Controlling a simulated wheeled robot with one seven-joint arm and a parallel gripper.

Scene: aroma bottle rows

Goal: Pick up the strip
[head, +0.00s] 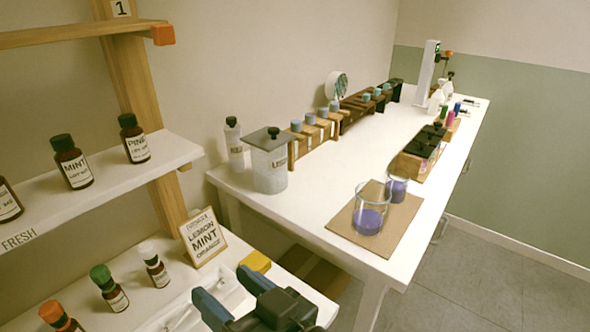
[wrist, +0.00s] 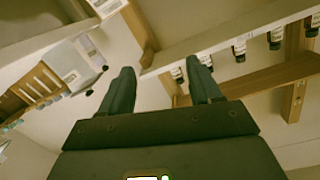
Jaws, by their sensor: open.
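My gripper (head: 229,287) is at the bottom of the head view, over the right part of the lower white shelf. Its two dark fingers are apart with nothing between them. They also show apart and empty in the wrist view (wrist: 160,72). A pale, shallow tray-like area (head: 190,312) with thin whitish lines lies just left of the gripper. I cannot tell whether one of these lines is the strip. The gripper hides part of the shelf there. No strip can be made out in the wrist view.
A yellow block (head: 256,261) sits close behind the right finger. A framed card (head: 203,238) reading lemon, mint, orange stands on the lower shelf, beside small bottles with white (head: 155,266), green (head: 108,288) and orange (head: 60,317) caps. A white table (head: 310,205) stands beyond.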

